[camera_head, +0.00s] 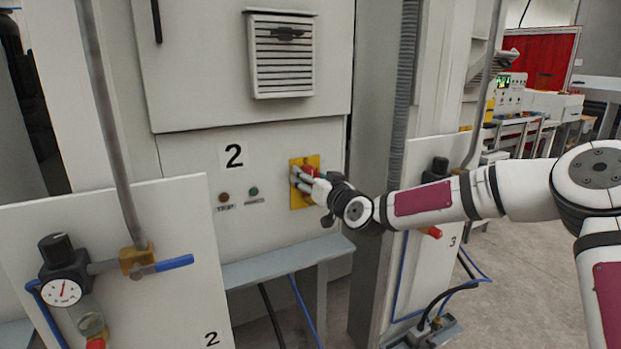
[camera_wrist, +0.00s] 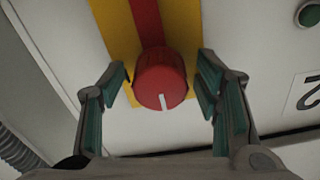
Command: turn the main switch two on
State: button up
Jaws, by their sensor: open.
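The main switch two is a red rotary knob with a white mark, on a yellow plate with a red strip. In the wrist view the knob (camera_wrist: 161,80) sits between my gripper's two fingers, with gaps on both sides. The yellow plate (camera_wrist: 118,35) is behind it. In the head view the plate (camera_head: 297,200) is on the cabinet front, right of the number 2, and the knob (camera_head: 312,171) is partly hidden by my gripper (camera_head: 299,179). My gripper (camera_wrist: 165,92) is open around the knob. The white mark is at the knob's lower edge in the wrist view.
Two small buttons (camera_head: 238,194) sit left of the switch under the 2 label (camera_head: 233,156). A grey ledge (camera_head: 285,262) juts out below. A pressure gauge (camera_head: 62,292) and pipe stand at the left. A corrugated hose (camera_head: 403,90) runs down at the right.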

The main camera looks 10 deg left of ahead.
jog(key=c, duration=1.1)
jog(key=shift+c, duration=0.2)
jog(key=m, duration=0.4)
jog(key=shift+m+b, duration=0.35)
jog(key=shift+m, duration=0.05)
jog(key=m, duration=0.4)
jog(key=shift+m, duration=0.3)
jog(key=m, duration=0.4)
jog(key=shift+r+m, duration=0.1)
jog(key=shift+m, duration=2.1)
